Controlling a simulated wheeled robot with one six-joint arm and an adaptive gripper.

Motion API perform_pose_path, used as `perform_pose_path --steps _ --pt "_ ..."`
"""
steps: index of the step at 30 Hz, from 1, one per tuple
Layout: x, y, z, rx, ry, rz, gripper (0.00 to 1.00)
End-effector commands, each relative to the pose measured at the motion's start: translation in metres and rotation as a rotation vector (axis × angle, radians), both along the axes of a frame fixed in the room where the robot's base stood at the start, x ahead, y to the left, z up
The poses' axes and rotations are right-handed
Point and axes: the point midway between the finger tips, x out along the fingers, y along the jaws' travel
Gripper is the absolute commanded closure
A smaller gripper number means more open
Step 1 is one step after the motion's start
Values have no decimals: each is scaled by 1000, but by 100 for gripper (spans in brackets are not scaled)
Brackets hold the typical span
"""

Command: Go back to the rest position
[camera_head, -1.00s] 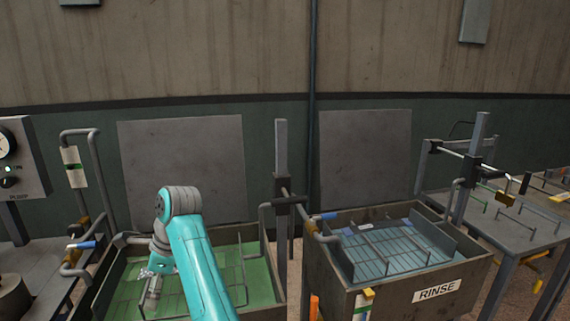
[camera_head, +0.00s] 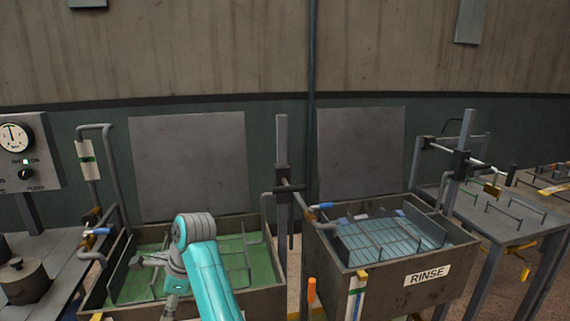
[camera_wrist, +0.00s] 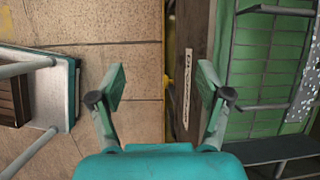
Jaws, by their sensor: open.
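My gripper (camera_wrist: 163,92) is open in the wrist view, with its two teal fingers wide apart and nothing between them. Below it are the tiled floor and the rim of a tank with a label. In the head view my teal arm reaches down in front of the green-liquid tank (camera_head: 262,299); the fingertips cannot be made out there. The green tank also shows at the right of the wrist view (camera_wrist: 262,60), with wire rack bars and a speckled strip in it.
The tank marked RINSE (camera_head: 385,288) stands right of the green tank, with a rack in blue liquid. A pump box (camera_head: 35,160) with a gauge is at the left. A post (camera_head: 282,150) stands between the tanks. A work table (camera_head: 505,232) is at the right.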

Motion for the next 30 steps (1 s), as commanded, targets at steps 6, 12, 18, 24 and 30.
perform_pose_path --steps 6,12,18,24,30 --pt "3 -21 -52 19 -64 16 23" --pt "0 -57 -123 39 -174 44 23" --pt "-14 -104 -194 41 -313 82 23" --pt "-39 -153 -251 18 -455 125 23" --pt "-74 -204 -295 -28 -596 174 23"
